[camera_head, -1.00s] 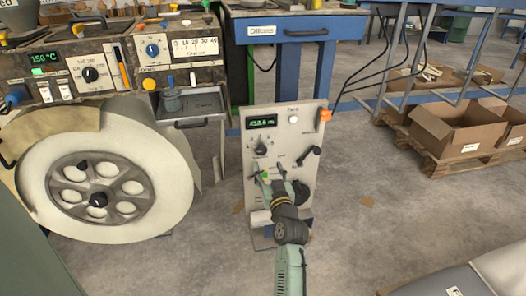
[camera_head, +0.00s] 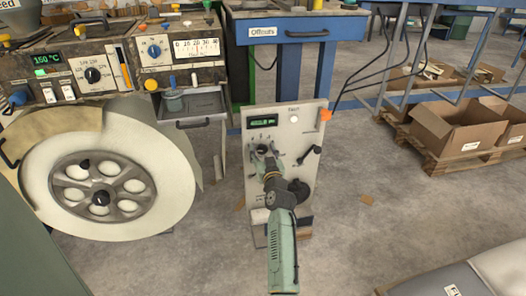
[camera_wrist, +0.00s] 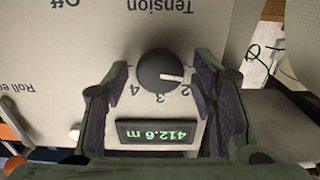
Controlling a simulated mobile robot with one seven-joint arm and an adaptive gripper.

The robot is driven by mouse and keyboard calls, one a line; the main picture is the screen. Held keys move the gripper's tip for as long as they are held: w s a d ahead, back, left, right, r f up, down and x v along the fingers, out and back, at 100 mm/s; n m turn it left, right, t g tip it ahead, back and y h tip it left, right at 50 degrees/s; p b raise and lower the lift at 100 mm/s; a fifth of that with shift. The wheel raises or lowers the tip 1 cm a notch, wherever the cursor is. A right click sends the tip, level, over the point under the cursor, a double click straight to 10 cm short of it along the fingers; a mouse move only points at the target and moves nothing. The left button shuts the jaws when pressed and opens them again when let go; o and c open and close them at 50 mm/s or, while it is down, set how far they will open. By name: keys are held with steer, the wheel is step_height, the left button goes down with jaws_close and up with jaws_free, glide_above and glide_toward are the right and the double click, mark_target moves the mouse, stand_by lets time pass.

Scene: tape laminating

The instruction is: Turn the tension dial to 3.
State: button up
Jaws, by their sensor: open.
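The grey control panel (camera_head: 306,122) stands upright in the head view. Its tension dial, a dark round knob (camera_wrist: 158,72), shows upside down in the wrist view under the word Tension. The dial's white pointer points right, near the 2; the numerals 2, 3 and 4 are readable. My gripper (camera_wrist: 163,76) is open, with one finger on each side of the dial and visible gaps between them. In the head view my gripper (camera_head: 265,160) is in front of the dial and partly covers it.
A green display (camera_wrist: 158,134) reading 412.6 m is beside the dial. A black lever (camera_head: 308,157), an orange button (camera_head: 325,115) and a white button (camera_head: 294,118) are on the panel. A large roll (camera_head: 45,188) stands left, cardboard boxes (camera_head: 455,135) right. Open floor lies in front.

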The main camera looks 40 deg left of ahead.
steer(key=c, duration=1.1)
steer(key=shift+m, duration=0.3)
steer(key=m, duration=0.3)
steer(key=shift+d+m, duration=0.1)
steer(key=shift+m, duration=0.2)
steer(key=m+p, duration=0.1)
steer(key=m, duration=0.2)
steer(key=shift+w+m, duration=0.1)
steer(key=shift+m, duration=0.2)
steer(key=m+p, duration=0.1)
steer(key=m, duration=0.3)
steer(key=shift+f+m+p, duration=0.2)
steer(key=shift+m+p, duration=0.4)
steer(key=shift+m, duration=1.4)
